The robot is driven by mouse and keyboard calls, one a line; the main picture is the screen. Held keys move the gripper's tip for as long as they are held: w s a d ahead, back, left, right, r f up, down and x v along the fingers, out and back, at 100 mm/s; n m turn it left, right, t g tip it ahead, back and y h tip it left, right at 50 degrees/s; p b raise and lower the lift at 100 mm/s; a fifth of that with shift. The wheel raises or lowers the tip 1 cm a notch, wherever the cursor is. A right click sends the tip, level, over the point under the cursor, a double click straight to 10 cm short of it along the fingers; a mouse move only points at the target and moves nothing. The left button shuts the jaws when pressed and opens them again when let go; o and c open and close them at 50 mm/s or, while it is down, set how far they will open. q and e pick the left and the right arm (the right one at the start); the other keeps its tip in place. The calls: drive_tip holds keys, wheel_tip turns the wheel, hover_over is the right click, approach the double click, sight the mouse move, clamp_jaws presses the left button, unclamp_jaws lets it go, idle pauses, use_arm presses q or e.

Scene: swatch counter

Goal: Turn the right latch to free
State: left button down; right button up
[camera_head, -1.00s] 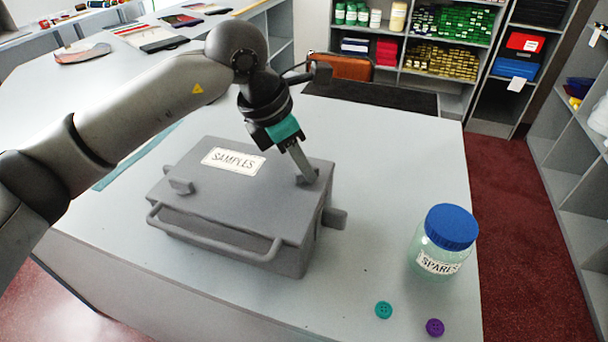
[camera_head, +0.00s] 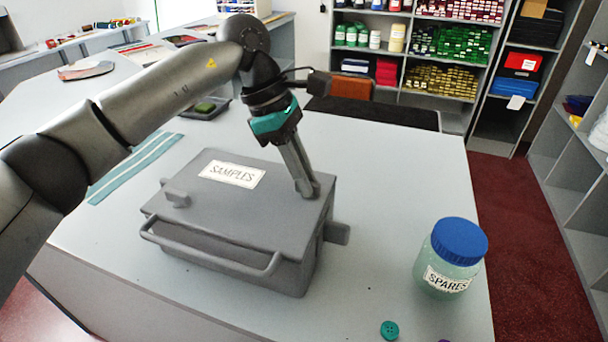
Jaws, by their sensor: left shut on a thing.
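The grey case (camera_head: 225,222) with a "SAMPLES" label (camera_head: 232,174) lies on the counter, its lid closed and its handle (camera_head: 210,257) facing the front. The right latch (camera_head: 312,190) is a small grey knob at the right of the lid. The left latch (camera_head: 177,197) is a grey block at the lid's left front. My left gripper (camera_head: 304,188) comes down from above with its fingers shut on the right latch; the fingers partly hide the latch, so its exact angle is hard to tell. My right gripper is not in view.
A "SPARES" jar (camera_head: 451,260) with a blue lid stands on the counter (camera_head: 385,200) to the right. A teal button (camera_head: 389,330) lies near the front edge. A grey piece (camera_head: 337,233) sticks out of the case's right side.

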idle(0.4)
use_arm(q)
drive_tip(key=c, duration=0.9)
unclamp_jaws()
drive_tip(key=shift+r, duration=0.1)
drive_tip(key=p+v, duration=0.1)
drive_tip(key=v, duration=1.4)
drive_tip(key=shift+p, duration=0.3)
drive_tip(key=shift+r, duration=0.1)
